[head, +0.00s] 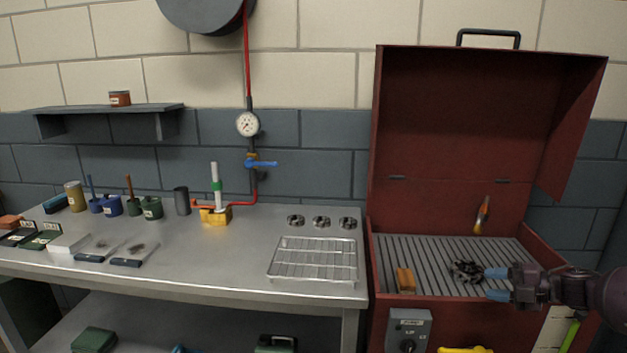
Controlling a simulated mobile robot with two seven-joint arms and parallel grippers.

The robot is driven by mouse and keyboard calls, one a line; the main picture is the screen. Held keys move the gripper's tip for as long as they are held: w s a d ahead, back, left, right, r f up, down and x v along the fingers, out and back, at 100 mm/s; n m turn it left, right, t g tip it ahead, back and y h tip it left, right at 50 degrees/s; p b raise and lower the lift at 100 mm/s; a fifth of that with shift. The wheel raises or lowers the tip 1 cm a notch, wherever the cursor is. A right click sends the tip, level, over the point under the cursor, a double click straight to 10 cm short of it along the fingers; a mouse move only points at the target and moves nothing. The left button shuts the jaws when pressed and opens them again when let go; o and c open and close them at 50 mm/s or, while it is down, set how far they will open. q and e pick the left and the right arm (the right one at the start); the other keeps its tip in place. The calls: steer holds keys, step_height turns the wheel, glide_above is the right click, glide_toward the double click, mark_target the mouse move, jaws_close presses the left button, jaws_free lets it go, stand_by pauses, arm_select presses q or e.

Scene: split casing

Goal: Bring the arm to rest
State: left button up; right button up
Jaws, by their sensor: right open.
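My right gripper (497,283) reaches in from the right edge over the slatted grate of the red open-lidded cabinet (455,140). Its blue-tipped fingers are open and point left. A dark gear-like part (465,271) lies on the grate just left of the fingertips. I cannot tell whether the fingers touch it. My left gripper is not in view.
On the grate are a wooden-backed block (405,280) and an orange-handled tool (482,215). The steel table (150,270) holds a wire rack (314,261), three dark rings (321,222), a yellow-based fixture (215,214) and several pots. The table's middle is clear.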

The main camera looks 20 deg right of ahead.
steer(key=s+a+f+m+h, duration=0.25)
steer(key=a+f+m, duration=0.35)
steer(key=a+f, duration=0.3)
steer(key=s+a+f+m+h, duration=0.2)
steer(key=a+f+m+h, duration=0.1)
steer(key=a+f+m, duration=0.4)
steer(key=s+a+f+m, duration=0.2)
steer(key=s+a+m, duration=0.1)
steer(key=a, duration=0.3)
steer(key=s+a+f+m+h, duration=0.1)
steer(key=s+a+f+m, duration=0.1)
steer(key=s+a, duration=0.3)
steer(key=s+a+f+m+g+h, duration=0.1)
steer(key=s+a+f+m, duration=0.1)
steer(key=a, duration=0.7)
steer(key=shift+s+m, duration=0.8)
steer(key=shift+s, duration=0.15)
steer(key=shift+d, duration=0.1)
